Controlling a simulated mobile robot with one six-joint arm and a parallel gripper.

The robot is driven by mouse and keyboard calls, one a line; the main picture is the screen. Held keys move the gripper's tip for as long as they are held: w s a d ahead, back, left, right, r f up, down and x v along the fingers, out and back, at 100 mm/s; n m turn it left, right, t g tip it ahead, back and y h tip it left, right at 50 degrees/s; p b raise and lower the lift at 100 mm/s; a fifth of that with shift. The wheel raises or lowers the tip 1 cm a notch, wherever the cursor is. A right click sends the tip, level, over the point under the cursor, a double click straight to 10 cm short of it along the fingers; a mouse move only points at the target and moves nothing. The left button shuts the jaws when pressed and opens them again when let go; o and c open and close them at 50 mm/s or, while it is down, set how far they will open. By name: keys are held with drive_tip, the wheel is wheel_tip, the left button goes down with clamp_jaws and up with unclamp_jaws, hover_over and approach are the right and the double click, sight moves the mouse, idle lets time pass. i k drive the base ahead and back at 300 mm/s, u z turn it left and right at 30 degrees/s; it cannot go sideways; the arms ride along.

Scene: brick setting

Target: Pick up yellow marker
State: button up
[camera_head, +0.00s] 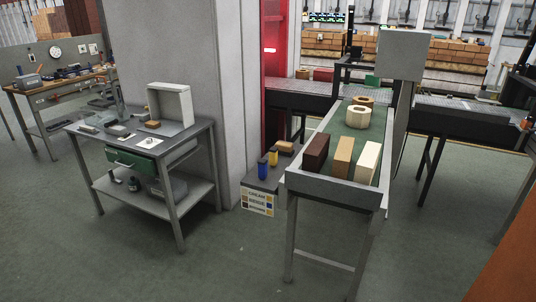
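A small upright yellow object (273,158), which looks like the yellow marker, stands on a dark side shelf (256,183) at the left of the conveyor's near end. A similar upright blue object (262,169) stands just in front of it and to its left. The yellow one is small in the picture, so its detail is hard to make out. My gripper is not in view.
A tan block (285,147) lies behind the yellow object. The conveyor (333,186) holds brown, tan and cream bricks and ring-shaped pieces. A grey workbench (190,132) stands left, beside a pillar (180,60). The floor in front is clear.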

sight(273, 151)
drive_tip(key=z, duration=0.05)
drive_tip(key=i, duration=1.05)
drive_tip(key=z, duration=0.6)
drive_tip(key=k, duration=0.2)
drive_tip(key=u, duration=3.3)
drive_tip(key=i, duration=0.3)
drive_tip(key=u, duration=0.05)
